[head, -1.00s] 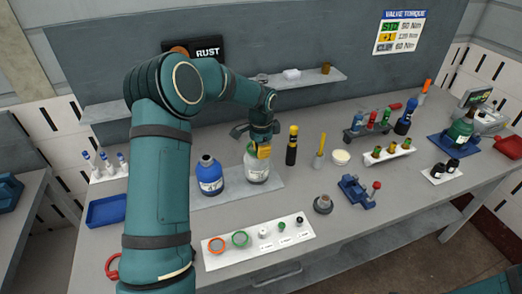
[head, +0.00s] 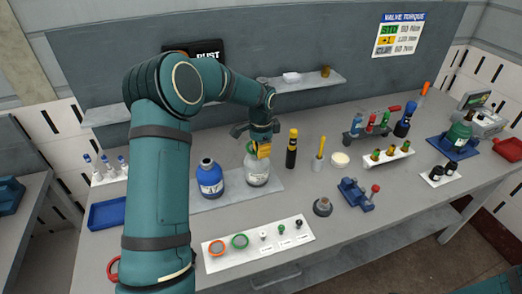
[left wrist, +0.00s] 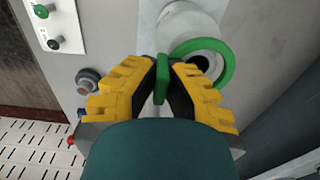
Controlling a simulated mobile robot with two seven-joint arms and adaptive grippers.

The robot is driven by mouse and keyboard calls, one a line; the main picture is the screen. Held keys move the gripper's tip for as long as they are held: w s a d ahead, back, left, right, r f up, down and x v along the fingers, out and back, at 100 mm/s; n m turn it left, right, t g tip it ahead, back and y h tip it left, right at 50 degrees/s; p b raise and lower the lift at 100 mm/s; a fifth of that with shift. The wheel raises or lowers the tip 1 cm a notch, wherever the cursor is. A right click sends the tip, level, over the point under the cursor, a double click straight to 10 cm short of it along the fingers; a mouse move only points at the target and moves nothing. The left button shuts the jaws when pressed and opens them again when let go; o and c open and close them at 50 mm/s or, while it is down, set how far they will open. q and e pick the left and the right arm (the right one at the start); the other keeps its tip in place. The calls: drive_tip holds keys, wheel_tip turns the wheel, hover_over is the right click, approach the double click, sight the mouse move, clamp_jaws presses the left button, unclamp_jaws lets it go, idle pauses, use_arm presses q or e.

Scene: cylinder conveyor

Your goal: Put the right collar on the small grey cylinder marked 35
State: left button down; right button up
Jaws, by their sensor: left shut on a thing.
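The small grey cylinder (head: 257,174) stands upright on a grey mat, beside a blue cylinder (head: 209,183). The number 35 is too small to read. My left gripper (head: 264,151) is over the grey cylinder's top. In the left wrist view my left gripper (left wrist: 163,80) is shut on the tab of a green collar (left wrist: 222,47). The collar's ring overlaps the cylinder's dark open mouth (left wrist: 200,64); I cannot tell whether it sits on the neck or hovers above it. My right gripper is not in view.
A black and yellow tool (head: 292,149) stands close right of the gripper. A blue vise (head: 354,195) and grey round part (head: 323,207) lie further right.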

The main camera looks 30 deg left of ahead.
use_arm(q)
drive_tip(key=shift+f+b, duration=0.5)
drive_tip(key=shift+f, duration=0.35)
drive_tip(key=c, duration=1.1)
unclamp_jaws()
drive_tip(key=shift+o, duration=0.2)
drive_tip(key=shift+r+p, duration=1.45)
drive_tip(key=shift+r, duration=0.65)
drive_tip(key=shift+r+p, duration=0.4)
drive_tip(key=shift+r, duration=0.55)
